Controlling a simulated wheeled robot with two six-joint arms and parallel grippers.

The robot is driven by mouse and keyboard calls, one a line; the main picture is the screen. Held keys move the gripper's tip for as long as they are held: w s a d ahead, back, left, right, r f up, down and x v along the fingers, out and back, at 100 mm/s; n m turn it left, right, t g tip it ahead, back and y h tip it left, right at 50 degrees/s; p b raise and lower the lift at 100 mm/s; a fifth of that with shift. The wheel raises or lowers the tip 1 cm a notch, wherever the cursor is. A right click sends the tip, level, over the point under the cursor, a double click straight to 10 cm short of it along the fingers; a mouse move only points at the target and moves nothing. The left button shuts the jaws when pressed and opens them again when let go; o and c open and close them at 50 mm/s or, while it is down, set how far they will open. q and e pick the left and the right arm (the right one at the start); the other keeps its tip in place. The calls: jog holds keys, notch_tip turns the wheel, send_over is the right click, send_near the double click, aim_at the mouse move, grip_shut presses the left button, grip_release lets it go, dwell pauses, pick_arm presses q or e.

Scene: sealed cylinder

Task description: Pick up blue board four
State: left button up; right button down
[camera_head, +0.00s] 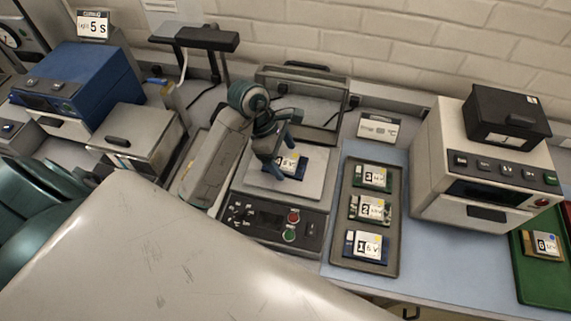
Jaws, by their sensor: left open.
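The blue board four (292,160) lies on the pale plate (256,182) of the bench device, its label partly covered by my gripper. My left gripper (286,158) is open, reaching down over this board with its fingers at the board's edges. I cannot tell whether the fingers touch it. My right gripper is not in view.
A dark tray (396,255) right of the plate holds boards marked 3, 2 and 1. A control panel (268,222) with red and green buttons is in front. A beige device (440,160) and green tray (556,288) stand right; a blue device (85,85) stands left.

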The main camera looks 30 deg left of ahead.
pick_arm(q)
jog(key=c, duration=1)
jog(key=shift+o, duration=0.2)
